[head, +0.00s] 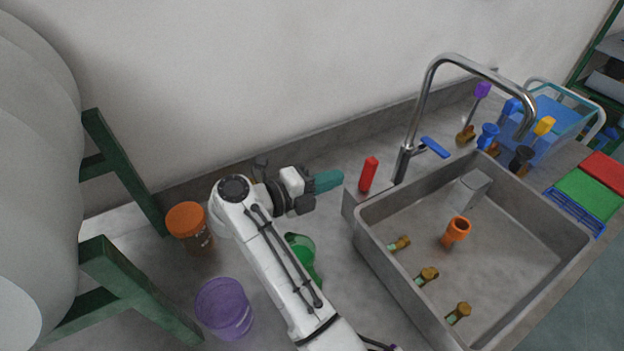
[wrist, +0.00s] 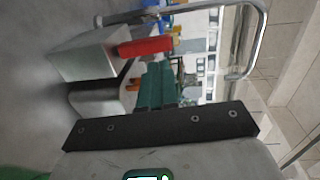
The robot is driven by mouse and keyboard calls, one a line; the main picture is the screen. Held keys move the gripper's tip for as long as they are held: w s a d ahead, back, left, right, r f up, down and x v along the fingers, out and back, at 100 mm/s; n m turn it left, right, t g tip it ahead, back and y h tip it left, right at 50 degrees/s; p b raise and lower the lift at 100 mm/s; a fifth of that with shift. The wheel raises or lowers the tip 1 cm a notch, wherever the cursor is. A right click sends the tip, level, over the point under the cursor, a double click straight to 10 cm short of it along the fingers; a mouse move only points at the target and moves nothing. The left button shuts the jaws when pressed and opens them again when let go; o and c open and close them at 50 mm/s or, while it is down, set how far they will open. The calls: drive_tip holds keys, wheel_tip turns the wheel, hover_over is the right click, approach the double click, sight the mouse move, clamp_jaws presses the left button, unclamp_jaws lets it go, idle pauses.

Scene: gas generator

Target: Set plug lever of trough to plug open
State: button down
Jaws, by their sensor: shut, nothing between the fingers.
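The grey trough (head: 365,235) is set in the counter at the right. A red lever (head: 369,174) stands upright at its back left corner; it looks like the plug lever. My gripper (head: 335,180) has teal fingers, is shut and empty, and points right at the red lever with a small gap left of it. In the wrist view the red lever (wrist: 146,46) lies beyond the tips of my gripper (wrist: 156,70), beside the grey trough corner (wrist: 85,55). The plug inside the trough cannot be made out clearly.
A tall metal faucet (head: 418,105) with a blue handle (head: 435,147) rises just right of the lever. An orange-lidded jar (head: 188,220), a purple cup (head: 224,308) and a green item (head: 302,250) stand near my arm. An orange cup (head: 456,230) lies in the trough.

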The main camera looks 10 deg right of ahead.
sight(367, 168)
drive_tip(key=p+x, duration=0.1)
drive_tip(key=x, duration=0.5)
drive_tip(key=shift+d, duration=0.2)
